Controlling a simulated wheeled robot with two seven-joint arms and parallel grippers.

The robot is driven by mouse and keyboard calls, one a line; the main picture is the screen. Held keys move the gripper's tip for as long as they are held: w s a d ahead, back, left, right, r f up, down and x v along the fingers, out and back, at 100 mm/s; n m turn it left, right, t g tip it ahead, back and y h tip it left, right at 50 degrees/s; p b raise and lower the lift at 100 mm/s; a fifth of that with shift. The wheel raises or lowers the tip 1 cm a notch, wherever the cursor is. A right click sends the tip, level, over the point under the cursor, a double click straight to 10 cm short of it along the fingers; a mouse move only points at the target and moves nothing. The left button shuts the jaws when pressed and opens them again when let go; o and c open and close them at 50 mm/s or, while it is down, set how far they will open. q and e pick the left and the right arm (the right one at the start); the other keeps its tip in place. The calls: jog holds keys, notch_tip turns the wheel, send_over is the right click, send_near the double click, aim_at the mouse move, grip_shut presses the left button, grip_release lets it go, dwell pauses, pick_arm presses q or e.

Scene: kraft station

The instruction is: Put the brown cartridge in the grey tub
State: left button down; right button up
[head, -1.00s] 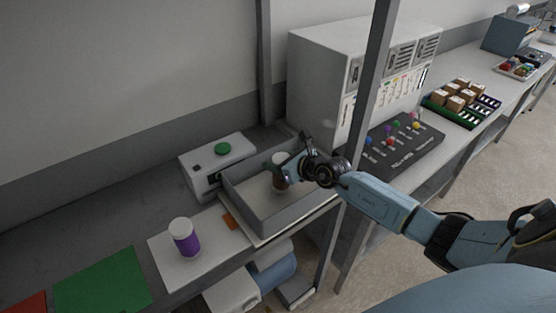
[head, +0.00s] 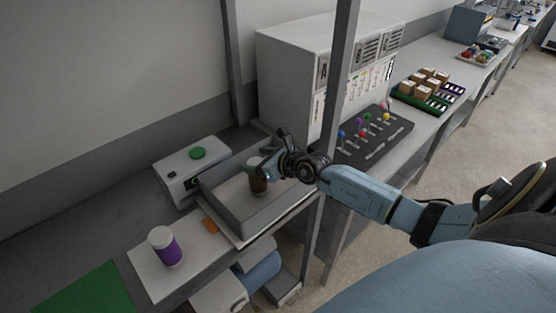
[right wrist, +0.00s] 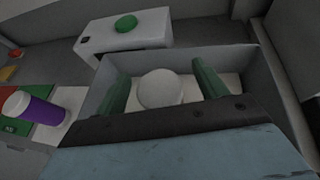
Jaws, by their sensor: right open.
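The brown cartridge (head: 258,184) stands upright inside the grey tub (head: 222,212), its white cap facing up. In the right wrist view its round white cap (right wrist: 160,88) shows between my two green fingers, and the grey tub (right wrist: 258,72) surrounds it. My right gripper (head: 262,167) is open, with its fingers on either side of the cartridge and a visible gap at each side of the cap. The cartridge's lower end is partly hidden by the tub wall in the head view. My left gripper is out of view.
A purple cartridge (head: 166,247) with a white cap stands on a white sheet left of the tub. A white box with a green button (head: 197,153) sits behind the tub. A dark post (head: 333,120) rises near my right arm. A knobbed black panel (head: 372,137) lies to the right.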

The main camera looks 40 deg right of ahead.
jog(key=v, duration=1)
jog(key=shift+s, duration=0.2)
